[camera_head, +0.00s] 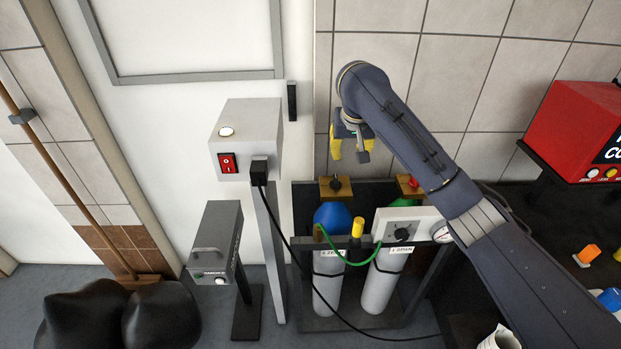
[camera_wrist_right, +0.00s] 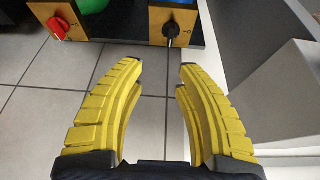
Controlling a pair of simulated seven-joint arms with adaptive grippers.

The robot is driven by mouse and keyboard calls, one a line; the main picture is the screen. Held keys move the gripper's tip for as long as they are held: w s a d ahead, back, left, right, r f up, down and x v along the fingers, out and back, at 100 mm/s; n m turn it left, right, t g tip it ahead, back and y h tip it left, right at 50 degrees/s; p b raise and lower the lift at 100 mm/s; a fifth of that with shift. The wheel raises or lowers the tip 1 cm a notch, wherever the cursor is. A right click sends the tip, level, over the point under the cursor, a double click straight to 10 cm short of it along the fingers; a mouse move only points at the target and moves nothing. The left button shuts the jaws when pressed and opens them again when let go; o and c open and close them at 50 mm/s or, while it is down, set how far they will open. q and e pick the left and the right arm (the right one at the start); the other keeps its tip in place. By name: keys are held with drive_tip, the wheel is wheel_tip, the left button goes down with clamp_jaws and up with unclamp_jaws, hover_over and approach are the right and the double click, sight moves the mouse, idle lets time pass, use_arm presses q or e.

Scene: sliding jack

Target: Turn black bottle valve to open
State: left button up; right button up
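The black bottle valve (camera_head: 335,184) is a small black knob on a wooden block above the blue-topped gas bottle (camera_head: 332,215) in the rack. In the right wrist view the black valve (camera_wrist_right: 171,30) is at the top, just right of centre, with its lever pointing down the picture. My right gripper (camera_head: 349,157) hangs from the arm just above the black valve in the head view. My left gripper is in neither view.
A red valve (camera_head: 410,184) sits on the neighbouring green-topped bottle. A gauge panel (camera_head: 405,227), a green hose (camera_head: 338,253) and a black cable cross the front of the rack. A grey post with a switch box (camera_head: 245,135) stands close on the left.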

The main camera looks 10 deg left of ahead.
drive_tip(key=a, duration=0.2)
approach(336, 179)
drive_tip(key=shift+n, duration=0.3)
drive_tip(key=x, duration=1)
drive_tip(key=shift+w, duration=0.1)
drive_tip(key=shift+c, duration=0.4)
clamp_jaws()
